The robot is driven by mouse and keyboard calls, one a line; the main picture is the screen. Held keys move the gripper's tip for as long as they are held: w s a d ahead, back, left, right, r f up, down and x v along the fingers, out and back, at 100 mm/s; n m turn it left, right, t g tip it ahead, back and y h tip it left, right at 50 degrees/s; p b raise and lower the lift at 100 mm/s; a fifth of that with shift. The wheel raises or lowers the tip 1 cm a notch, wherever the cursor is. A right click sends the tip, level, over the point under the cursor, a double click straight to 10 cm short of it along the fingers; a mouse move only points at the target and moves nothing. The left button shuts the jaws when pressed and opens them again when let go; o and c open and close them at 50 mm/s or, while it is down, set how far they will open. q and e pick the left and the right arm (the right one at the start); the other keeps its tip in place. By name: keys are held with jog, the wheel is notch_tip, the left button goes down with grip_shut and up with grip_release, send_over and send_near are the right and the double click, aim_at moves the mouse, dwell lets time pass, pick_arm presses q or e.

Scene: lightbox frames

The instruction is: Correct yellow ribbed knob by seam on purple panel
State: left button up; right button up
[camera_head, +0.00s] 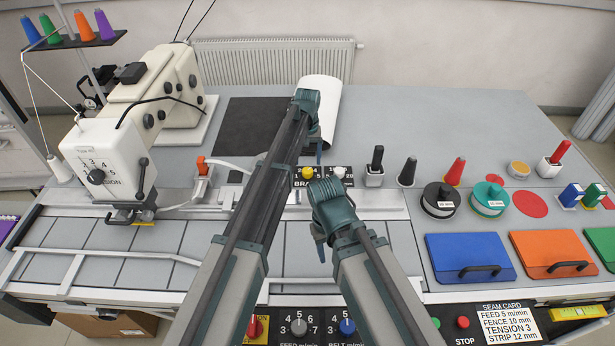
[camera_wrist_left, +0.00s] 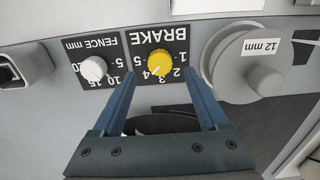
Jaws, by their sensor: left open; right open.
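The yellow knob (camera_wrist_left: 159,62) sits on a dark panel labelled BRAKE with a scale of 1 to 5, upside down in the left wrist view. Its pale mark seems to point near the 4. The panel looks black, not purple. The knob also shows small in the head view (camera_head: 307,172). My left gripper (camera_wrist_left: 163,80) is open, its fingers on either side of the knob's line and apart from it. In the head view my left gripper (camera_head: 318,150) hangs just above the knob. My right gripper (camera_head: 320,240) is open and empty over the table's front. The seam card (camera_head: 510,324) reads FEED 5, FENCE 10, TENSION 3, STRIP 12.
A white FENCE knob (camera_wrist_left: 93,68) sits beside the BRAKE panel. A 12 mm reel (camera_wrist_left: 245,65) is on the other side. The sewing machine (camera_head: 110,160) stands left. Blue (camera_head: 468,255) and orange (camera_head: 550,252) lids lie right. My two arms cross the middle.

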aim_at(308, 170)
pick_arm(q)
notch_tip(308, 170, down, 5)
jog(key=b, duration=0.4)
pick_arm(e)
notch_tip(308, 170, down, 5)
jog(key=shift+f, duration=0.1)
pick_arm(q)
grip_shut()
